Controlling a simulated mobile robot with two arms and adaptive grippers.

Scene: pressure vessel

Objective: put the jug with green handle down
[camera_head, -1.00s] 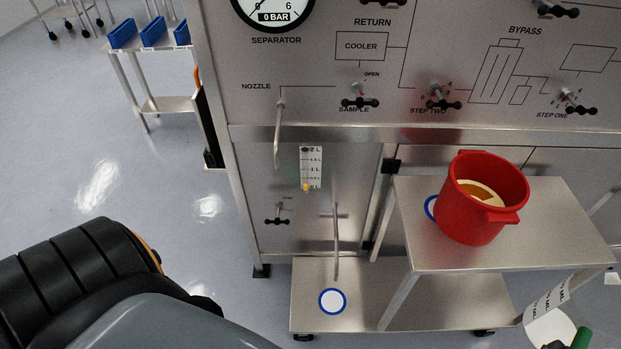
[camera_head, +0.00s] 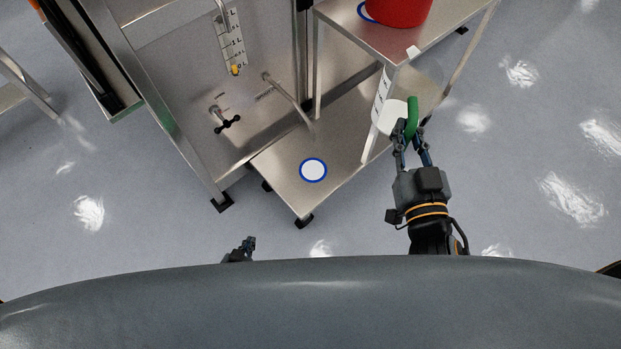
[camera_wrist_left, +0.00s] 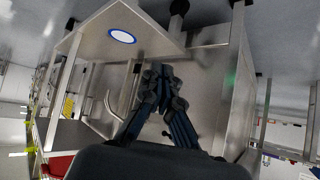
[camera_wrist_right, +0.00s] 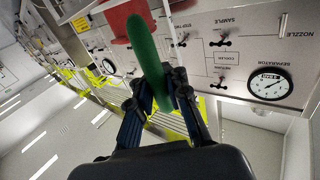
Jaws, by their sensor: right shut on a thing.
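The white jug (camera_head: 384,112) with dark markings and a green handle (camera_head: 412,116) is in the head view, beside the upper table's leg. My right gripper (camera_head: 410,140) is shut on the green handle; the handle also shows between its fingers in the right wrist view (camera_wrist_right: 148,55). The jug appears held in the air, with its base hidden. My left gripper (camera_head: 248,244) is low and left of the jug, mostly hidden by my own body. In the left wrist view its fingertips (camera_wrist_left: 158,72) are together with nothing between them.
A blue-ringed white mark (camera_head: 313,170) lies on the bare lower shelf (camera_head: 285,165). A red pot (camera_head: 400,10) stands on the upper table (camera_head: 450,18), partly over another ringed mark (camera_head: 367,13). A bent pipe (camera_head: 290,98) ends above the lower shelf. Floor to the right is clear.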

